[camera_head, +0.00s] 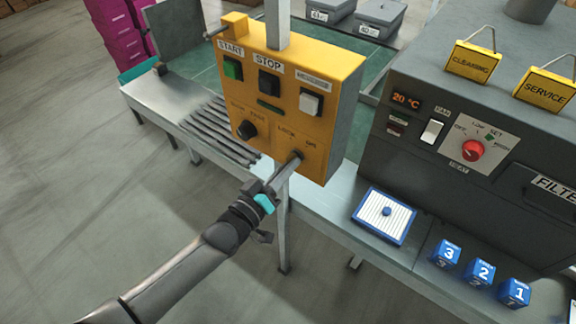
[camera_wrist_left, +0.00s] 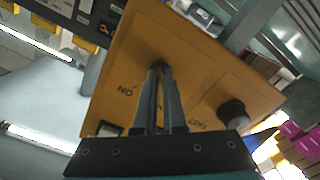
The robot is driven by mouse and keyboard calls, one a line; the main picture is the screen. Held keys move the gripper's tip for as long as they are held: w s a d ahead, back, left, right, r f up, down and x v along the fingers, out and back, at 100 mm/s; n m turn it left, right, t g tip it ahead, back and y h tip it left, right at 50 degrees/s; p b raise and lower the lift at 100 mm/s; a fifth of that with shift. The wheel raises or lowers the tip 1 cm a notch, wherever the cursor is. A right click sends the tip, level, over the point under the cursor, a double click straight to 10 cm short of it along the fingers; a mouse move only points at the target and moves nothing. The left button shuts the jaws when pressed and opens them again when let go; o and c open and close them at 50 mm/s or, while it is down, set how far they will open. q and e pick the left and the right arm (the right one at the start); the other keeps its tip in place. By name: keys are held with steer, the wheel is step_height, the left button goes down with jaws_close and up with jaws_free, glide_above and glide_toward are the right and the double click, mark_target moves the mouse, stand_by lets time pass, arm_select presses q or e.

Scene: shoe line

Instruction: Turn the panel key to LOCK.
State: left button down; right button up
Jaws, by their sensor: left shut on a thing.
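The yellow control panel (camera_head: 345,80) hangs on a grey post and faces my left arm. Its panel key (camera_head: 299,154) sits at the lower right of the panel face, by the LOCK and ON labels. My left gripper (camera_head: 296,158) reaches it from the lower left and is shut on it. In the left wrist view the panel (camera_wrist_left: 115,65) appears turned over, and the closed fingertips (camera_wrist_left: 160,68) meet at its face. They hide most of the key, so its exact angle cannot be told. My right gripper is not in view.
Close by on the panel are a black SLOW/FAST knob (camera_head: 247,130), a green START button (camera_head: 232,68) and a black STOP button (camera_head: 269,83). A grey machine (camera_head: 450,100) with a red dial stands at right. Blue numbered blocks (camera_head: 480,272) stand before it.

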arm_select(q)
steer(key=c, duration=1)
jaws_free()
steer(key=shift+s, duration=0.15)
steer(key=v, duration=1.5)
steer(key=shift+a, duration=0.1)
steer(key=s+a+f+g+y+b, duration=0.1)
steer(key=a+f+g+y+b, duration=0.15)
steer(key=f, duration=0.75)
steer(key=s+a+f+m+g+y+b, duration=0.1)
steer(key=s+a+f+y+b, duration=0.2)
steer(key=f, duration=0.8)
steer(key=a+f+g+y+b, duration=0.15)
steer(key=a+f, duration=0.25)
steer(key=f, duration=0.6)
steer(key=s+f+m+g+y+b, duration=0.1)
steer(key=s+f+g+y+b, duration=0.2)
steer(key=s+f, duration=1.8)
steer(key=s+g+b, duration=0.3)
steer(key=s+g, duration=0.1)
steer(key=g, duration=0.1)
steer(key=shift+s+f+g+y+b, duration=0.15)
steer(key=shift+s+g+y+b, duration=0.15)
steer(key=shift+b, duration=0.1)
